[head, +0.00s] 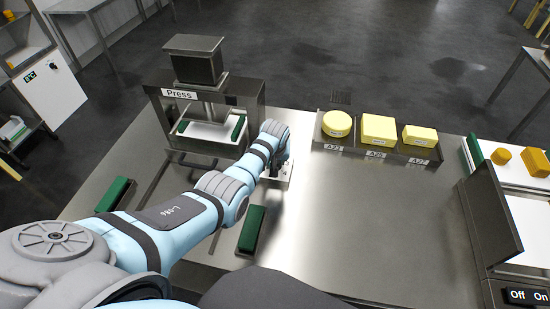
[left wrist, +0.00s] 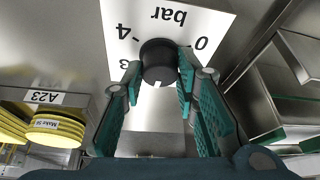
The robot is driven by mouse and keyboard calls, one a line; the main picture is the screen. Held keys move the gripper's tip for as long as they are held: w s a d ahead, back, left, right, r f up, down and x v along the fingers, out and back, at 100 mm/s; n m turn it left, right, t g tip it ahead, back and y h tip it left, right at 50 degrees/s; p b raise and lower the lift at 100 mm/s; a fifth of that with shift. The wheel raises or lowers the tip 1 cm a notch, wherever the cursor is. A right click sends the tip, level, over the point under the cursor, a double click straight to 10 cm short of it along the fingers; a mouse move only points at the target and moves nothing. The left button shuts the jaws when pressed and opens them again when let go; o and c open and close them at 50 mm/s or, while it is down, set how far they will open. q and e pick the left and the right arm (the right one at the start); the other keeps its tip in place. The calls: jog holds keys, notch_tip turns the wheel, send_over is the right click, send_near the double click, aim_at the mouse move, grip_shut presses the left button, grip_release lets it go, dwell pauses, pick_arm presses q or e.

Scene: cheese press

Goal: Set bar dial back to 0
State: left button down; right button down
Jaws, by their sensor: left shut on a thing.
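The bar dial is a black round knob (left wrist: 158,60) on a white scale plate (left wrist: 200,22) in the left wrist view. The plate's lettering is upside down there: "bar" at the top, 0 to the right of the knob, 4 to the left, 3 below the 4. A white mark on the knob faces the bottom of the picture, away from the 0. My left gripper (left wrist: 158,80) is shut on the knob, a teal finger on each side. In the head view my left gripper (head: 282,158) is beside the press (head: 195,95), and my arm hides the knob. My right gripper is not in view.
Green blocks (head: 252,229) lie near my arm. A second station (head: 505,230) with Off and On labels is at the right. The table's middle is clear.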

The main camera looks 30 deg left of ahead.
pick_arm(q)
jog(key=n, duration=0.1)
jog(key=n+y+b, duration=0.1)
jog(key=shift+w+d+f+n+b, duration=0.1)
jog(key=shift+w+f+n+b, duration=0.05)
jog(key=shift+n+b, duration=0.2)
jog(key=n+b, duration=0.1)
jog(key=b, duration=0.1)
jog(key=n+g+y+b, duration=0.1)
jog(key=n+b, duration=0.1)
jog(key=b, duration=0.1)
jog(key=n+g+b, duration=0.1)
jog(key=n+b, duration=0.1)
jog(key=shift+w+f+n+b, duration=0.15)
jog(key=shift+f+n+b, duration=0.1)
jog(key=shift+f+b, duration=0.15)
jog(key=n+b, duration=0.1)
jog(key=b, duration=0.2)
jog(key=n+g+b, duration=0.1)
jog(key=b, duration=0.3)
jog(key=n+b, duration=0.1)
jog(key=b, duration=0.2)
jog(key=shift+r+n+g+y+b, duration=0.25)
jog(key=shift+n+g+y+b, duration=0.05)
jog(key=shift+y+b, duration=0.1)
jog(key=shift+d+r+n+b, duration=0.1)
jog(key=shift+r+n+b, duration=0.2)
jog(key=shift+b, duration=0.65)
jog(key=c, duration=1.3)
grip_release()
